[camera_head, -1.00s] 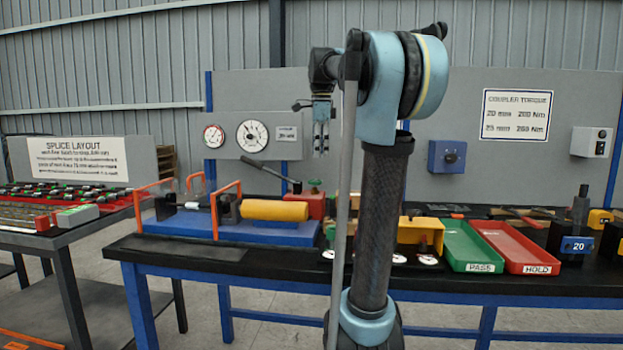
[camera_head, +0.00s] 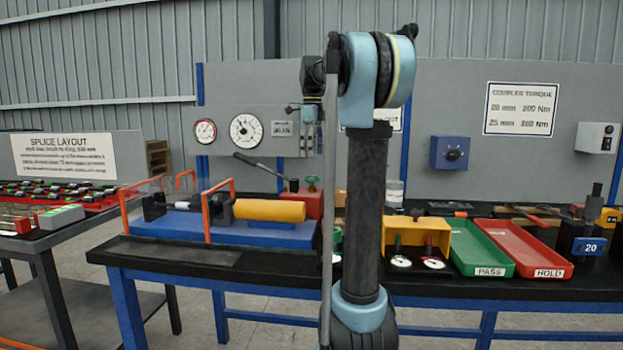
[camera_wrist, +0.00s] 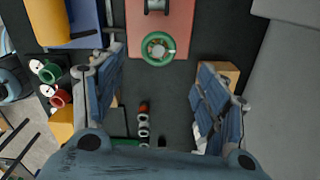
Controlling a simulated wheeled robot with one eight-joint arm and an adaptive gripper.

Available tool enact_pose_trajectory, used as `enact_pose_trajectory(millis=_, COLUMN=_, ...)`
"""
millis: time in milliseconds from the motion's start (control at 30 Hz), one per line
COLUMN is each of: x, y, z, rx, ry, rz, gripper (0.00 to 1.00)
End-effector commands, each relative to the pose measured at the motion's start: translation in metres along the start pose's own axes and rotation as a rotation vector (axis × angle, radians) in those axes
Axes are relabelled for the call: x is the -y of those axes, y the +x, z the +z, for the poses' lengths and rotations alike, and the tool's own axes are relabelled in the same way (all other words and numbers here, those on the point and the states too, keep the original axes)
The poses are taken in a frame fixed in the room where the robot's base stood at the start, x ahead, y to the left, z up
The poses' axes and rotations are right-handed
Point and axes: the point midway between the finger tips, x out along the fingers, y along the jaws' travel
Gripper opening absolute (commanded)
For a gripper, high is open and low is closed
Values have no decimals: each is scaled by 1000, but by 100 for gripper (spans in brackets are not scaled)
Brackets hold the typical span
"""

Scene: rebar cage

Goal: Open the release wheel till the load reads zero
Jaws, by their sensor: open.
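The release wheel is a small green handwheel (camera_head: 312,181) on the red pump block (camera_head: 309,203) at the back of the bench. In the wrist view the green wheel (camera_wrist: 158,48) lies flat on the red block (camera_wrist: 178,22), ahead of and between my fingers. My gripper (camera_head: 308,150) hangs above the wheel in the head view, fingers pointing down. In the wrist view my gripper (camera_wrist: 160,68) is open and empty, apart from the wheel. A large white dial gauge (camera_head: 246,130) is on the back panel; its reading is too small to tell.
A black pump lever (camera_head: 258,165) slants up left of the wheel. A yellow cylinder (camera_head: 268,210) lies on the blue bed (camera_head: 180,226) within orange guards. A yellow box with dials (camera_head: 413,233), a green tray (camera_head: 478,250) and a red tray (camera_head: 525,250) stand right.

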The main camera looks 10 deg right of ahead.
Motion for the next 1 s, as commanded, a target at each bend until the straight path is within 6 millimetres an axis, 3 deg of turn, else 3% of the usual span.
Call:
enact_pose_trajectory(millis=300, x=0, y=56, z=-1, rx=0, ry=1, rz=0, gripper=67)
enact_pose_trajectory(millis=500, x=0, y=82, z=-1, rx=0, ry=0, rz=0, gripper=67)
enact_pose_trajectory(millis=700, x=0, y=93, z=-1, rx=0, ry=0, rz=0, gripper=67)
enact_pose_trajectory(millis=1000, x=0, y=94, z=-1, rx=0, ry=0, rz=0, gripper=65)
